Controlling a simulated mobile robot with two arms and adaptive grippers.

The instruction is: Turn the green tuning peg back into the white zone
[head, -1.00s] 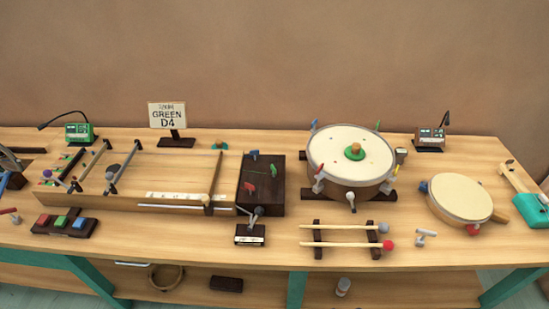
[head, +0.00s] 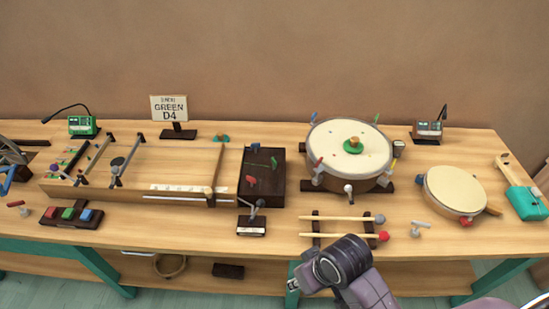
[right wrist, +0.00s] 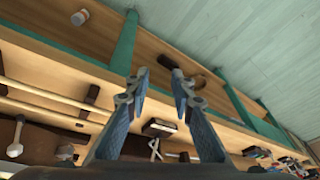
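A small green peg (head: 273,162) stands on the dark wooden peg block (head: 260,190), between a blue peg (head: 255,147) and a red peg (head: 250,181). Another green peg (head: 376,118) shows at the back rim of the large drum (head: 330,150). The white zone cannot be told at this size. My right arm shows at the table's front edge in the head view, in front of the mallets. My right gripper (right wrist: 160,80) is open and empty in the right wrist view, with the table edge and lower shelf beyond it. My left gripper is not in view.
Two mallets (head: 340,235) lie on a dark rack in front of the drum. A small stand (head: 251,225) is just in front of the peg block. A sign reading GREEN D4 (head: 169,108) stands behind the long string box (head: 165,165).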

